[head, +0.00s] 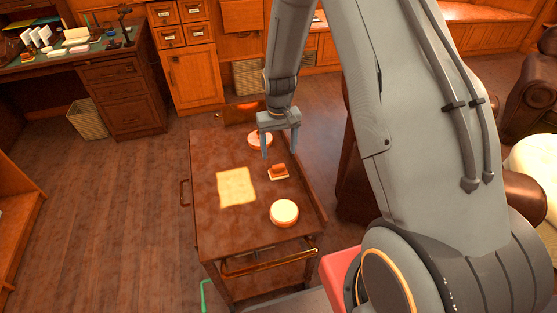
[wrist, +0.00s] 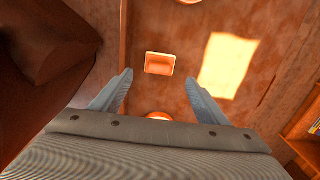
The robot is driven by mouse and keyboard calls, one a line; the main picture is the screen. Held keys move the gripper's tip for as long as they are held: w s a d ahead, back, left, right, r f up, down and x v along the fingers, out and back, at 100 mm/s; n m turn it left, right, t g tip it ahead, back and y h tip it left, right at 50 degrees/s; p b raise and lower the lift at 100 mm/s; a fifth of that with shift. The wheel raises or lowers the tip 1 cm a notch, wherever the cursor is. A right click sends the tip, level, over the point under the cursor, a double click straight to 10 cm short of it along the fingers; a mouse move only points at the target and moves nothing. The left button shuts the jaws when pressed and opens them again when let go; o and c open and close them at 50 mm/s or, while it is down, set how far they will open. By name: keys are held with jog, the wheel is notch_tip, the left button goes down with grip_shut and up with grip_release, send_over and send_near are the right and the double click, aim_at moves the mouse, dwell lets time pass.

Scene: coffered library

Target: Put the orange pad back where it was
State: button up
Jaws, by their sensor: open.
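The orange pad (head: 278,169) is a small orange block on a pale, roughly square base (head: 279,176), on the right part of a brown wooden cart top (head: 220,160). It also shows in the wrist view (wrist: 159,63), ahead of the fingers and between their lines. My gripper (head: 280,146) is open and empty, pointing down above the far part of the cart. A yellow square sheet (head: 236,187) lies to the left of the pad. In the wrist view the sheet (wrist: 228,62) is to the right.
A round pale disc with an orange rim (head: 284,212) sits nearer on the cart. A similar round piece (head: 260,139) is at the far end, close to my gripper and partly hidden by it. A dark desk (head: 110,75) and wicker basket (head: 88,119) stand at the back left.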

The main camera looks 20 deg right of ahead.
jog(key=s+r, duration=0.9)
jog(key=s, duration=0.2)
jog(key=s+r, duration=0.8)
jog(key=s, duration=0.4)
jog(key=shift+r+t, duration=0.35)
jog(key=shift+t, duration=0.05)
